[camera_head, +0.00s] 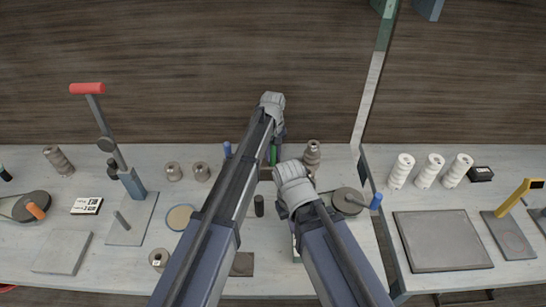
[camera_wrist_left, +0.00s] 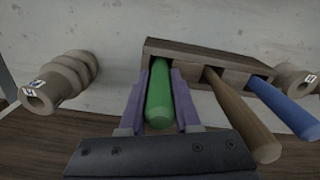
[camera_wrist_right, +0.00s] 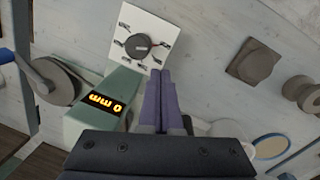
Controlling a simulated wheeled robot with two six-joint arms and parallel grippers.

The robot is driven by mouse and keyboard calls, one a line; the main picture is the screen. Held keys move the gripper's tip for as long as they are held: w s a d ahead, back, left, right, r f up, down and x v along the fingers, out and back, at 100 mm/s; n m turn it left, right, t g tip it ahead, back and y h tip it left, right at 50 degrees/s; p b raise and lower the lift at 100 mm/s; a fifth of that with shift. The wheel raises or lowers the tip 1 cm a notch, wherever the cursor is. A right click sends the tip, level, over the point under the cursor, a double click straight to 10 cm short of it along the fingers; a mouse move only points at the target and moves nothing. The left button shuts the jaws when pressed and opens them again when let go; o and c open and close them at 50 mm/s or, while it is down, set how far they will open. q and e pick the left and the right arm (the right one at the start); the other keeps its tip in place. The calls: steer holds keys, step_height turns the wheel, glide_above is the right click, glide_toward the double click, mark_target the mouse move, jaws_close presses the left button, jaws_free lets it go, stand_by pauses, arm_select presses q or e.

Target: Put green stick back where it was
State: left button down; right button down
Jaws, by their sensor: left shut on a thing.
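The green stick (camera_wrist_left: 160,97) is between the purple fingers of my left gripper (camera_wrist_left: 160,118). Its far end is at the left slot of a dark wooden rack (camera_wrist_left: 195,57) in the left wrist view; how deep it sits cannot be told. A brown stick (camera_wrist_left: 240,115) and a blue stick (camera_wrist_left: 283,105) lie in the other slots. In the head view a sliver of the green stick (camera_head: 273,155) shows, and my left arm covers most of the rack. My right gripper (camera_wrist_right: 160,78) is shut and empty, above the bench.
Under my right gripper are a green device with a lit display (camera_wrist_right: 103,105) and a white plate with a dark disc (camera_wrist_right: 141,42). Ribbed spools flank the rack, one at the left (camera_wrist_left: 62,80). White spools (camera_head: 430,171) stand on the right bench. A red-handled press (camera_head: 120,160) stands at the left.

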arm_select(q)
steer(key=shift+f, duration=0.15)
steer(key=c, duration=0.6)
jaws_free()
step_height(320, 180, up, 12)
steer(key=p, duration=1.2)
steer(key=shift+r, duration=0.25)
